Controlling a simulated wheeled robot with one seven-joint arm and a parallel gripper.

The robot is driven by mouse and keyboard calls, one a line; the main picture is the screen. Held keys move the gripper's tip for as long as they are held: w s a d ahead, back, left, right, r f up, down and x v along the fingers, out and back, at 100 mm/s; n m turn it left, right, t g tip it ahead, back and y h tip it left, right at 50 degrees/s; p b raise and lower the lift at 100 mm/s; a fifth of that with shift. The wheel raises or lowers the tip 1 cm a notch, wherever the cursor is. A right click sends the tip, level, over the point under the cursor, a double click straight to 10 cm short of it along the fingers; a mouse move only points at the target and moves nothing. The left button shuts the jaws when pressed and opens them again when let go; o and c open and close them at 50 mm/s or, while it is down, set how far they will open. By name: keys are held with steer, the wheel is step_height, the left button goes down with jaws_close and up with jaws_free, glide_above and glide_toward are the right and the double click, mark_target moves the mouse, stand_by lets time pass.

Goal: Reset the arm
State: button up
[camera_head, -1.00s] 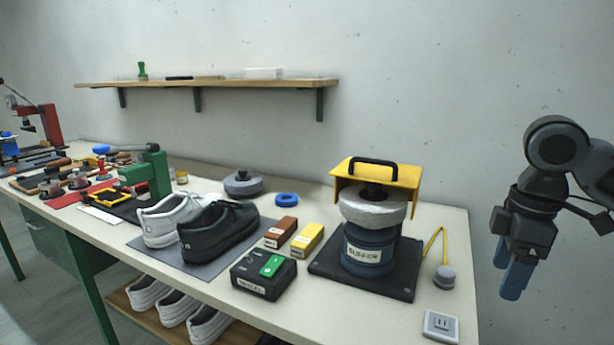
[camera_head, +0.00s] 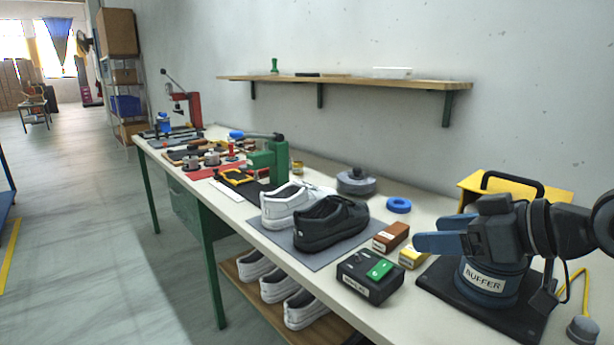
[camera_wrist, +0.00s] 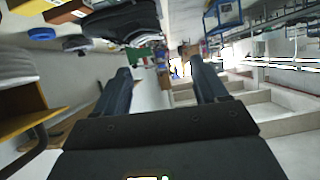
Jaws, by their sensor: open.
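My gripper (camera_head: 432,243) is at the right of the head view, level and pointing left, in front of the buffer (camera_head: 490,283). It hides part of the buffer and of the yellow box. Its blue fingers also show in the wrist view (camera_wrist: 160,92), spread apart with nothing between them. My gripper appears to hold nothing.
A white shoe (camera_head: 290,205) and a black shoe (camera_head: 330,222) stand on a grey mat (camera_head: 319,261) on the bench. A control box with a green switch (camera_head: 370,277) is at the front edge. A wall shelf (camera_head: 345,83) runs above. Open floor (camera_head: 90,230) lies left.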

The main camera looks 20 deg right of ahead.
steer(key=w+a+m+t, duration=0.2)
steer(key=a+m+t, duration=0.3)
steer(key=a, duration=0.4)
steer(key=s+a+f+m+h, duration=0.5)
steer(key=s+f+m, duration=0.1)
steer(key=s+f, duration=0.35)
steer(key=s+f+n+g+h, duration=0.1)
steer(key=s+f, duration=0.3)
steer(key=s, duration=0.3)
steer(key=s+f+h, duration=0.1)
steer(key=s+f, duration=0.3)
steer(key=s, duration=0.4)
steer(key=s+d+r+n+y, duration=0.1)
steer(key=s+n, duration=0.4)
steer(key=s, duration=0.7)
steer(key=shift+s+d+n+g+y, duration=0.25)
steer(key=shift+d+n+g+y, duration=0.15)
steer(key=shift+d, duration=0.15)
steer(key=shift+c, duration=0.2)
